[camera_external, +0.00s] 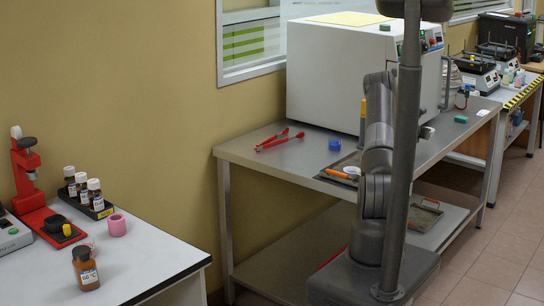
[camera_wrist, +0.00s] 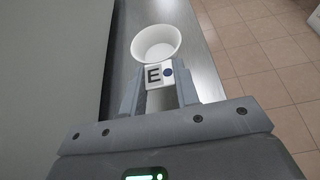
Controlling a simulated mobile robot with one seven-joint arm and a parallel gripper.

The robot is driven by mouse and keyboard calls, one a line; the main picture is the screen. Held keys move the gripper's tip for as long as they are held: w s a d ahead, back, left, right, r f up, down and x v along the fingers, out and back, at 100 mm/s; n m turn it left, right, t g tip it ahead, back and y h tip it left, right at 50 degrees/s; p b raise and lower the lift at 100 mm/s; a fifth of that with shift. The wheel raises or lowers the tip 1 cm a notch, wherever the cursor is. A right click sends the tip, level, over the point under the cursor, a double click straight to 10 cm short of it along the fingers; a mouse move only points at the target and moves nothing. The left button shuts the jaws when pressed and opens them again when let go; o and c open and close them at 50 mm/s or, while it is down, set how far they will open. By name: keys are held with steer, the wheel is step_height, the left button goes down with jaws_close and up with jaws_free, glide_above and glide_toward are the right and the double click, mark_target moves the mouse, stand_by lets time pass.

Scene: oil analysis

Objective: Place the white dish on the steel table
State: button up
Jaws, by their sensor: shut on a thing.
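The white dish (camera_wrist: 156,45) is a round, shallow, empty bowl at the top middle of the wrist view. My gripper (camera_wrist: 159,88) is shut on this tab, a finger on each side. The dish is seen over the grey steel table (camera_wrist: 203,78); I cannot tell whether it touches it. In the outside view the steel table (camera_external: 232,154) stands along the wall. My column and arm hide most of the gripper there, and I cannot make out the held dish.
A big white cabinet (camera_external: 335,75) fills the back of the table. Red tongs (camera_external: 275,140), a blue lid (camera_external: 335,145) and a dark tray with an orange-handled tool (camera_external: 340,174) lie left of my arm. A teal block (camera_external: 461,119) lies to the right. Tiled floor (camera_wrist: 265,50) borders the table.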

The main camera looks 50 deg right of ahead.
mark_target(420, 149)
steer(key=shift+w+f, duration=0.15)
steer(key=shift+f, duration=2)
steer(key=shift+f, duration=0.1)
steer(key=o, duration=1)
steer(key=shift+c, duration=0.2)
steer(key=shift+a+r, duration=0.1)
steer(key=shift+r, duration=0.15)
steer(key=v, duration=1.1)
steer(key=shift+a+r, duration=0.15)
steer(key=shift+a, duration=0.15)
